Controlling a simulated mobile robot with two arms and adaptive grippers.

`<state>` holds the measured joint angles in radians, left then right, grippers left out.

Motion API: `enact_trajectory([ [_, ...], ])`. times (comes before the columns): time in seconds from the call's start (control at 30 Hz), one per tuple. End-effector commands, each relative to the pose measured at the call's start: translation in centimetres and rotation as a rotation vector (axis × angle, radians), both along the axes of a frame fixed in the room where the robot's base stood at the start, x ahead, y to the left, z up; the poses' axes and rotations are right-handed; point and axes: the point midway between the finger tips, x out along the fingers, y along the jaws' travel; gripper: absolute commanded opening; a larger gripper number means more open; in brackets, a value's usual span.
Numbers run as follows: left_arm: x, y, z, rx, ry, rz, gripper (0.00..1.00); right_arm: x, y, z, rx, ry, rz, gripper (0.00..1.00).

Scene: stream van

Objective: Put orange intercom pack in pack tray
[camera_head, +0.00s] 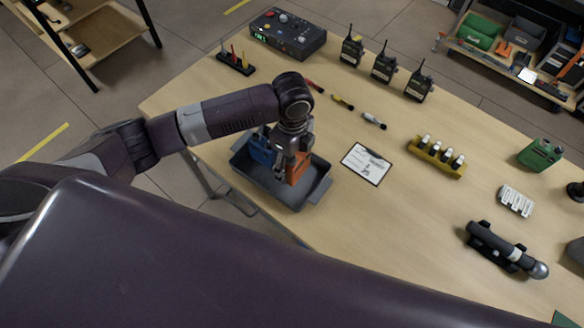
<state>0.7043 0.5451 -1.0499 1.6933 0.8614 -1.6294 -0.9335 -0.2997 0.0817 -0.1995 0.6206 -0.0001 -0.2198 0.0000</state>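The orange intercom pack (299,170) is at the dark grey pack tray (322,187), within its outline. My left gripper (289,168) points down over the tray, right at the orange pack and partly covering it. Its fingers overlap the pack in this view, so I cannot tell whether they are closed on it. I also cannot tell whether the pack rests on the tray floor. A blue pack (261,150) is in the left part of the tray, beside the gripper. My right gripper is not in view.
A clipboard (366,163) lies right of the tray. Markers (343,102) and several radios (384,66) are behind it. A yellow holder (436,157), a green pack (540,154) and a black microphone-like object (500,246) are to the right. The table near the clipboard's front is clear.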

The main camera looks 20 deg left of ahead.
Motion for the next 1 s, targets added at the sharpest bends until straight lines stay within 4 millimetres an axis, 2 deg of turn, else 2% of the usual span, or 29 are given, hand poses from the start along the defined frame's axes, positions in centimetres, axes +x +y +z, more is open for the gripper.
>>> enact_trajectory([
  [0.1, -0.1, 0.0, -1.9, 0.000, 0.004, 0.000, 0.29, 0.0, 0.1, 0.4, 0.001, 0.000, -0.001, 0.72],
  [0.23, -0.1, 0.0, -3.4, 0.002, 0.002, 0.000, 0.29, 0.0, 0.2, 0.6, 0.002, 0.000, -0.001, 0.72],
  [0.63, 0.0, 0.0, -4.0, 0.000, 0.000, -0.001, 0.29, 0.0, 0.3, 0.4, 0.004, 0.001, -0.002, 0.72],
  [0.67, -0.1, 0.0, -4.1, 0.000, 0.001, -0.001, 0.61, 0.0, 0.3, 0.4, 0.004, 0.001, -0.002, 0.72],
  [0.8, -0.1, 0.0, -4.0, 0.000, 0.001, -0.001, 0.77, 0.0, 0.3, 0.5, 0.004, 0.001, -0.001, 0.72],
  [1.0, -0.1, 0.0, -4.0, 0.000, 0.001, -0.001, 0.78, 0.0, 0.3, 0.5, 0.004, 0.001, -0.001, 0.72],
])
